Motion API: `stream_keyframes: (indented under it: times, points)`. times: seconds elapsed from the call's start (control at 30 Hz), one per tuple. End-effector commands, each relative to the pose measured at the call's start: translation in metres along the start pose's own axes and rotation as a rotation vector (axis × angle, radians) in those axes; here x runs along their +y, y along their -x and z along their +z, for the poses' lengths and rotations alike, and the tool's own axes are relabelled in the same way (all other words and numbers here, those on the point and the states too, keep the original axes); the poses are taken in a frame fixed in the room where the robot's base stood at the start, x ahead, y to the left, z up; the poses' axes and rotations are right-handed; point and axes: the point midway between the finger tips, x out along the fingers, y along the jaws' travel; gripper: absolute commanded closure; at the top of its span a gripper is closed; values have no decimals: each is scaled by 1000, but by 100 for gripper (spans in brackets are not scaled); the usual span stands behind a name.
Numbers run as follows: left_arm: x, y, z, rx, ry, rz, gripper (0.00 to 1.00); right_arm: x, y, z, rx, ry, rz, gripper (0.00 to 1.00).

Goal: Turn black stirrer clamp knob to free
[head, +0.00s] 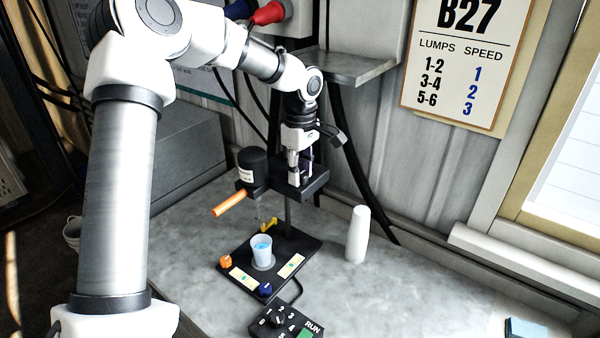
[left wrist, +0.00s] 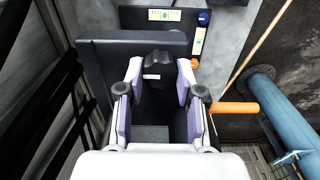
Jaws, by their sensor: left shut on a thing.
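My left gripper (head: 298,178) points down at the top of the disperser column, beside the black stirrer motor (head: 253,167) and over the black clamp block (head: 316,183). In the left wrist view its two pads stand on either side of the black clamp knob (left wrist: 158,62), which has a small white mark. The left gripper (left wrist: 160,78) is shut on this knob. In the head view the fingers hide the knob. An orange handle (head: 229,204) sticks out below the motor; it also shows in the left wrist view (left wrist: 234,108). My right gripper is not in view.
A cup of blue liquid (head: 262,252) stands on the black base plate (head: 307,250), near an orange knob (head: 225,262) and a blue knob (head: 265,289). A control box (head: 285,323) sits in front. White stacked cups (head: 358,235) stand right. A shelf (head: 350,67) overhangs behind.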

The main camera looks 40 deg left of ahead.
Motion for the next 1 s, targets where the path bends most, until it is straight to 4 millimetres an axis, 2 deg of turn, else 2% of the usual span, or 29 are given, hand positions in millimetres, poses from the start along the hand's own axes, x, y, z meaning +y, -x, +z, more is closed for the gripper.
stream_keyframes:
  times: [0.5, 0.53, 0.57, 0.6, 0.87, 1.0]
  points:
    - [1, 1, 0, -1, 23, 3, 99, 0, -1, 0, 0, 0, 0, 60]
    - [1, 1, 0, -1, 23, 3, 54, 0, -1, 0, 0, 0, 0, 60]
    - [1, 1, 0, -1, 23, 3, 43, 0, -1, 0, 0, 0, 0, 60]
    - [0, 1, 0, -1, 23, 2, 39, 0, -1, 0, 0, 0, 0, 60]
    - [0, 1, 0, 0, 22, 1, 39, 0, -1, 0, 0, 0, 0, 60]
    - [1, 11, 0, 0, 23, 5, 39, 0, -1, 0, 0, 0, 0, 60]
